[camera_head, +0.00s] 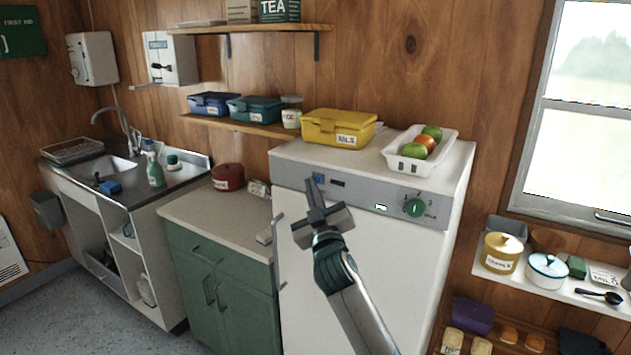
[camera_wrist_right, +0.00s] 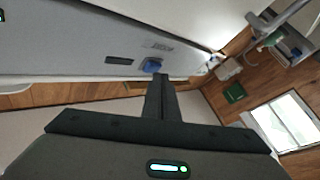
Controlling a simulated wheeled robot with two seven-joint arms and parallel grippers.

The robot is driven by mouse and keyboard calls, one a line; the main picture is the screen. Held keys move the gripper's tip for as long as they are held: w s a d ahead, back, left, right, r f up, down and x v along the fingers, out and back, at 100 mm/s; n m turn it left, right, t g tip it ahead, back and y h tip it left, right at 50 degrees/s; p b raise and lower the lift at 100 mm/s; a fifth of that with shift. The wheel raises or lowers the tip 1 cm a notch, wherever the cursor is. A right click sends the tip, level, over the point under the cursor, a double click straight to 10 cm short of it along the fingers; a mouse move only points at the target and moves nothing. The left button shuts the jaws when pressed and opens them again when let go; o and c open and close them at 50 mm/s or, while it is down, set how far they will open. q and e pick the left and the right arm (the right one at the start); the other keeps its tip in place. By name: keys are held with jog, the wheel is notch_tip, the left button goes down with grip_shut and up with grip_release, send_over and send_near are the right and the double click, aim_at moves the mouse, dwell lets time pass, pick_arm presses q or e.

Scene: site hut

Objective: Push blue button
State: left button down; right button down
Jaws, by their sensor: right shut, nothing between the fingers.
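The blue button (camera_head: 318,178) is on the left part of the grey control panel (camera_head: 352,190) at the top front of the white appliance (camera_head: 372,262). In the right wrist view the blue button (camera_wrist_right: 152,65) stands out from the panel just past my fingertips. My right gripper (camera_head: 312,184) is shut and empty, with its tips close to the button. I cannot tell whether they touch it; in the wrist view the right gripper (camera_wrist_right: 161,80) shows its tips slightly to the right of the button. My left gripper is not in view.
The panel also bears a dark slot (camera_head: 338,184), a lit display (camera_head: 380,208) and a green dial (camera_head: 415,208). A yellow box (camera_head: 338,128) and a white tray of fruit (camera_head: 408,163) stand on the appliance. A green cabinet (camera_head: 225,290) is to its left.

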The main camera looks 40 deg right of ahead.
jog(key=shift+w+d, duration=0.1)
jog(key=shift+d, duration=0.15)
dwell(0.3)
jog(key=shift+a, duration=0.2)
jog(key=shift+s+a, duration=0.3)
jog(key=shift+a, duration=0.25)
jog(key=a, duration=0.1)
jog(key=s+a+p, duration=0.1)
jog(key=a, duration=0.1)
jog(key=s+a, duration=0.1)
jog(key=a, duration=0.1)
jog(key=shift+s+a, duration=0.15)
jog(key=shift+a, duration=0.1)
dwell(0.5)
dwell(0.4)
